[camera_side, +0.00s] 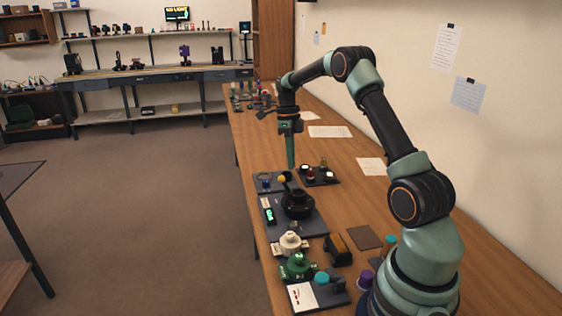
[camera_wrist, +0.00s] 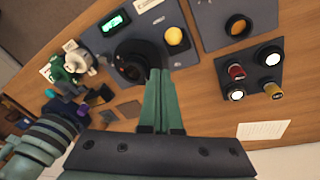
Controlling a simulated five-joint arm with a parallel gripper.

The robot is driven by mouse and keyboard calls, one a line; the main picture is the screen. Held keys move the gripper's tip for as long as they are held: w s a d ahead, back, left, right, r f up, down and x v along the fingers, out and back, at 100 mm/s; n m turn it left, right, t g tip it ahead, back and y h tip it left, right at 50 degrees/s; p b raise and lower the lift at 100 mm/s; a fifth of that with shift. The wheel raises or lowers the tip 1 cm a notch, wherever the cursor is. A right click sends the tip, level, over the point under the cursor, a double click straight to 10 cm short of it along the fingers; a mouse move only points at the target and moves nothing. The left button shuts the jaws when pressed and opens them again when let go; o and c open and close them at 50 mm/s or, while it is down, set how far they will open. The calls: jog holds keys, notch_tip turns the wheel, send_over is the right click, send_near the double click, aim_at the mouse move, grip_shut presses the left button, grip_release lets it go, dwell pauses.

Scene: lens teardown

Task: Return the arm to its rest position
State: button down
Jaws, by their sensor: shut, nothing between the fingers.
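My gripper (camera_side: 290,165) is shut and empty, pointing down above the bench. Its two green fingers lie together in the wrist view (camera_wrist: 163,72). The arm is raised and bent, reaching out over the bench. A yellow ball (camera_wrist: 175,36) is beside the lens in the wrist view.
A white part (camera_side: 290,243), a green part (camera_side: 298,265) and a dark block (camera_side: 338,249) stand nearer my base. Papers (camera_side: 330,131) lie on the open far bench.

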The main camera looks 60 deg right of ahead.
jog(key=s+a+r+n+t+h, duration=0.2)
jog(key=a+r+n+t, duration=0.2)
jog(key=a+r+n, duration=1.2)
jog(key=s+a+f+n+t, duration=0.3)
jog(key=s+a+n, duration=0.6)
jog(key=n, duration=0.8)
jog(key=a, duration=0.2)
jog(key=shift+s+a+f+y, duration=0.2)
jog(key=shift+s+a+y, duration=0.15)
jog(key=shift+y, duration=0.05)
